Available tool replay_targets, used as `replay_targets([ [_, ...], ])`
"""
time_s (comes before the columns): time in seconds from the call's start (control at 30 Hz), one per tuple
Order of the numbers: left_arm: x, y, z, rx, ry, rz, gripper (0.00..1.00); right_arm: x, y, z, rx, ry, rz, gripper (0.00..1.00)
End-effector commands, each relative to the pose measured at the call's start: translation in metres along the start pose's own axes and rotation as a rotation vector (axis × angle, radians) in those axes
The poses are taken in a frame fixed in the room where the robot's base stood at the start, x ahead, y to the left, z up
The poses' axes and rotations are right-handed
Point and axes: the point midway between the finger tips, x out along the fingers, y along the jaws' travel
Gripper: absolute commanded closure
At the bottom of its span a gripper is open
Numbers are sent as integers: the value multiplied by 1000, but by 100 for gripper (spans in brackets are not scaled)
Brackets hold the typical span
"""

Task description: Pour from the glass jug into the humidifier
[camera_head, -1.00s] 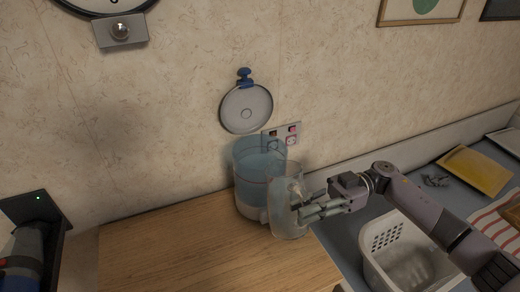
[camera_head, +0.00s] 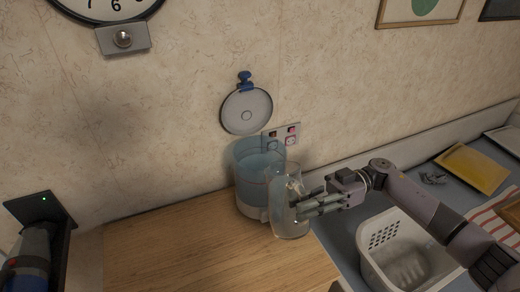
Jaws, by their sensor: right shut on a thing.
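The humidifier (camera_head: 247,178) stands at the back of the wooden top against the wall, with a clear blue open tank on a white base. The glass jug (camera_head: 284,222) is in front of its right side and overlaps it in the picture. I cannot tell whether they touch. The jug looks close to upright, and its contents are hard to make out. My right gripper (camera_head: 302,205) is shut on the jug from the right. A round grey lid (camera_head: 246,112) hangs on a blue hook above the humidifier. My left gripper is not in view.
The wooden top (camera_head: 190,250) is clear to the left of the humidifier. A white basket (camera_head: 385,265) stands at the right below my right arm. A yellow tray (camera_head: 476,170) lies farther right. A dark holder (camera_head: 40,212) with a cylinder is at the far left.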

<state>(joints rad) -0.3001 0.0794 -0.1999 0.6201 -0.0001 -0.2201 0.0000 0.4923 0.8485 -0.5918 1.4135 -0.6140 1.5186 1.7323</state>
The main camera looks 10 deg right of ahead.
Motion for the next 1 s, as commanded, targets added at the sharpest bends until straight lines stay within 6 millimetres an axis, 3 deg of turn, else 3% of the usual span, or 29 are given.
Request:
replay_targets([
  [0.1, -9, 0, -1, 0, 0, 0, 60, 0, -1, -11, 9, 6, -2, 100],
  [0.47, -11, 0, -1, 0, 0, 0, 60, 0, 0, -11, 24, 6, -2, 100],
  [1.0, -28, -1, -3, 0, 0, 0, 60, 0, 0, -21, 94, 6, -2, 100],
])
